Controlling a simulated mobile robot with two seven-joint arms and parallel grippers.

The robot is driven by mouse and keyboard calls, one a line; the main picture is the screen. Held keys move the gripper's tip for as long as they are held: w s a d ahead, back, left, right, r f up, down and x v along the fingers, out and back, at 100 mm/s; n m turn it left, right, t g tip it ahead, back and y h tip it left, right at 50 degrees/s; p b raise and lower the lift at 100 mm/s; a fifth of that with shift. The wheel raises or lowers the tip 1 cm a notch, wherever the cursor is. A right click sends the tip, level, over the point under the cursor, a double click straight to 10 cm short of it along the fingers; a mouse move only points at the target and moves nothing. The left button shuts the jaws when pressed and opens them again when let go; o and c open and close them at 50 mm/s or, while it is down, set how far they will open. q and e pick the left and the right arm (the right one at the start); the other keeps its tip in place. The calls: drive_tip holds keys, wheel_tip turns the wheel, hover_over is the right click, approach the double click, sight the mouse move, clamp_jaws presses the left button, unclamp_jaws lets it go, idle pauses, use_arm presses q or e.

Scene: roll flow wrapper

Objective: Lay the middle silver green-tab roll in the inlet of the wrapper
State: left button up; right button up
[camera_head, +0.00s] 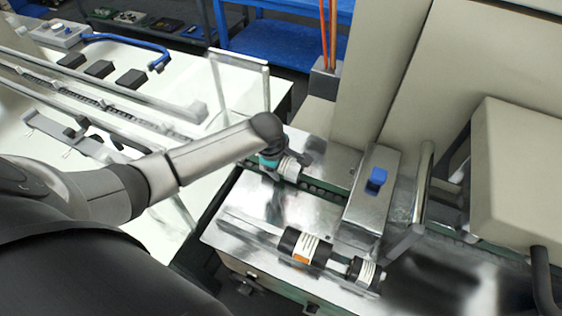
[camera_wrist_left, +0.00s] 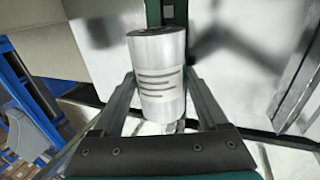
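A silver roll (camera_head: 288,168) with dark printed lines lies between the fingers of my left gripper (camera_head: 280,163), over the metal channel (camera_head: 318,190) of the wrapper. In the left wrist view the silver roll (camera_wrist_left: 157,85) fills the space between the two fingertips of the left gripper (camera_wrist_left: 160,75), which appear to press its sides. No green tab shows on the visible side of this roll. I cannot tell whether the roll rests on the channel. My right gripper is not in view.
A white table (camera_head: 190,80) is at left.

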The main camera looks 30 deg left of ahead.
use_arm(q)
drive_tip(key=o, duration=0.4)
drive_tip(key=shift+c, duration=0.2)
drive_tip(key=shift+r, duration=0.1)
drive_tip(key=p+v, duration=0.4)
drive_tip(key=v, duration=1.1)
